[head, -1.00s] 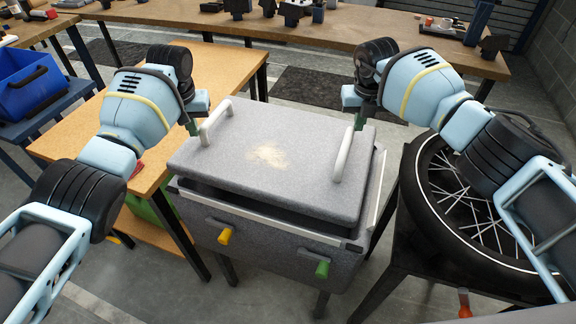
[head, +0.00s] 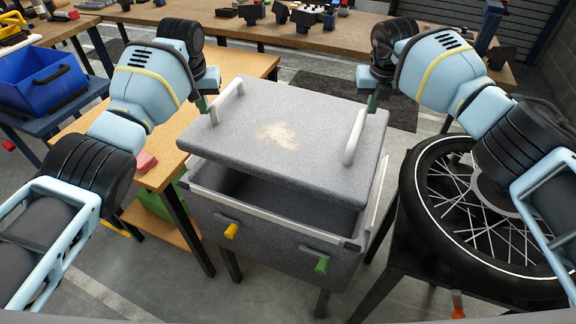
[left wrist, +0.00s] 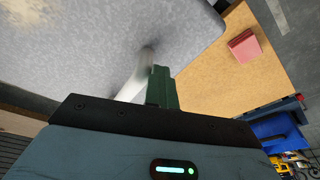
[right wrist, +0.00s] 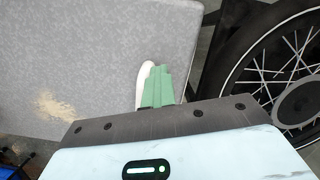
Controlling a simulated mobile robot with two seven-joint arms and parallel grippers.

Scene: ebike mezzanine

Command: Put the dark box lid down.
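The dark grey box lid (head: 285,112), with a pale worn patch on top, hangs level above the open grey box (head: 272,238). A gap shows the box's dark inside at the front. My left gripper (head: 205,102) is shut on the lid's left white handle (head: 227,102); this handle also shows beside the green fingers in the left wrist view (left wrist: 137,78). My right gripper (head: 373,101) is shut on the right white handle (head: 355,136), also seen in the right wrist view (right wrist: 144,80). The lid hides the back of the box opening.
A wooden table (head: 160,165) with a red block (head: 147,162) stands left of the box, near a blue bin (head: 42,82). A spoked wheel (head: 470,215) lies on a dark stand close at the right. A long workbench with parts runs behind.

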